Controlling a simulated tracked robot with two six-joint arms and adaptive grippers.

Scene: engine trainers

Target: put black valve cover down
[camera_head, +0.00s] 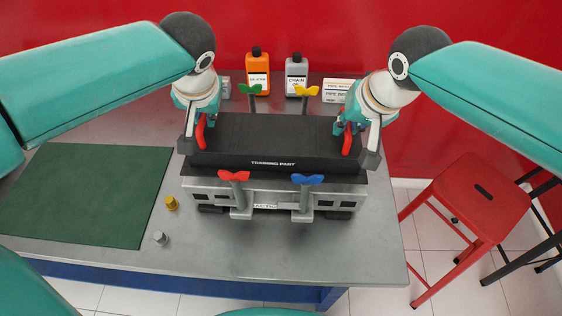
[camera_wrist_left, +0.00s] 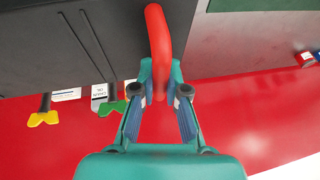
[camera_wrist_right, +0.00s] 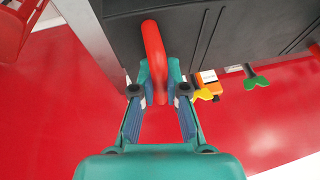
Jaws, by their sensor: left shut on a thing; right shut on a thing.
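The black valve cover (camera_head: 270,140), marked "TRAINING PART", sits over the grey engine block (camera_head: 330,198) in the middle of the bench; whether it touches the block cannot be told. It has a red handle at each end. My left gripper (camera_head: 200,135) is shut on the left red handle, which shows in the left wrist view (camera_wrist_left: 158,40). My right gripper (camera_head: 350,135) is shut on the right red handle, seen in the right wrist view (camera_wrist_right: 154,50). Red (camera_head: 233,177), blue (camera_head: 306,180), green (camera_head: 249,89) and yellow (camera_head: 306,91) wing-topped clamps stand around the cover.
A green mat (camera_head: 90,195) lies empty on the left of the grey bench (camera_head: 300,262). A brass cap (camera_head: 172,203) and a silver cap (camera_head: 160,239) stand beside it. Orange (camera_head: 258,73) and grey (camera_head: 296,75) bottles stand behind. A red stool (camera_head: 480,200) is right.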

